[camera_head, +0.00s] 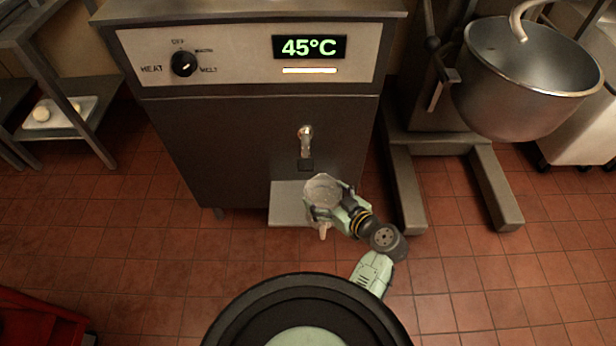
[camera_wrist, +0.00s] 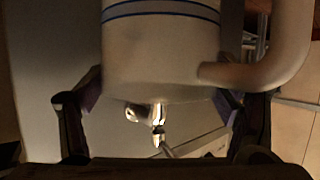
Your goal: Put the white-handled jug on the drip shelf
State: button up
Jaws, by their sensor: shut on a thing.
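The jug (camera_head: 322,188) is whitish and open-topped in the head view, and its handle points toward me. In the wrist view the jug (camera_wrist: 160,50) is pale with blue bands, and its light handle is at the right. My gripper (camera_head: 328,196) is shut around the jug's body, one finger on each side. The drip shelf (camera_head: 285,203) is a flat grey plate low on the front of the dark machine, under the tap (camera_head: 305,140). The jug overlaps the shelf's right part in the head view. I cannot tell whether it touches the shelf.
The machine's panel has a heat knob (camera_head: 184,64) and a display (camera_head: 309,47) reading 45°C. A mixer with a steel bowl (camera_head: 525,80) stands at the right, its legs (camera_head: 495,190) on the tiled floor. A rack (camera_head: 60,110) is at the left. The left floor is mostly clear.

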aim_at(313, 182)
jog(key=w, duration=0.1)
jog(key=w+a, duration=0.2)
jog(key=shift+w+a+p, duration=0.25)
jog(key=shift+w+p, duration=0.1)
jog(key=x, duration=0.1)
jog(key=p+x, duration=0.1)
jog(key=x, duration=0.2)
jog(key=shift+w+r, duration=0.15)
jog(key=shift+r, duration=0.1)
jog(key=shift+f, duration=0.2)
jog(key=shift+f, duration=0.2)
jog(key=o, duration=1.6)
